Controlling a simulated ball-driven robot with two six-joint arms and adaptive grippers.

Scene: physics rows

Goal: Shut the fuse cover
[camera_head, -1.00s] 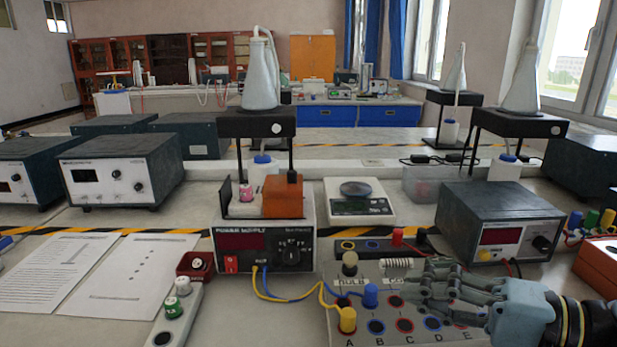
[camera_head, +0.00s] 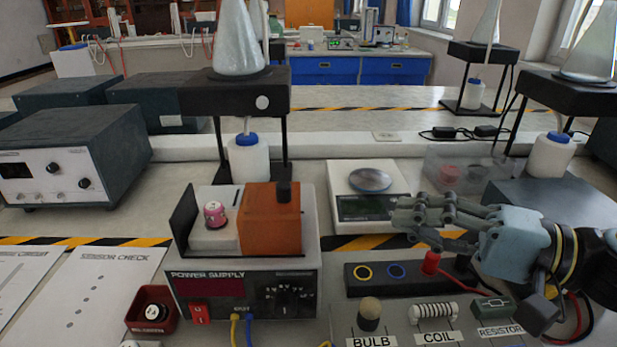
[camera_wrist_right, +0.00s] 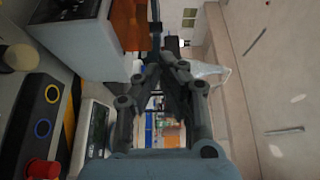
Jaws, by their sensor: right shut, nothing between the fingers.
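The power supply (camera_head: 245,297) stands in the middle of the head view. On its top, an orange block-shaped cover (camera_head: 270,222) with a black knob (camera_head: 284,190) sits at the right. I take this to be the fuse cover. A pink fuse-like piece (camera_head: 215,214) stands uncovered on the grey bed to its left, and a dark upright plate (camera_head: 184,222) is at the left end. My right gripper (camera_head: 398,214) is shut and empty, to the right of the power supply and apart from the cover. My left gripper is not in view.
A scale (camera_head: 368,188) lies behind my right gripper. A black stand (camera_head: 235,95) with a flask rises behind the power supply. Space directly above the cover is free.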

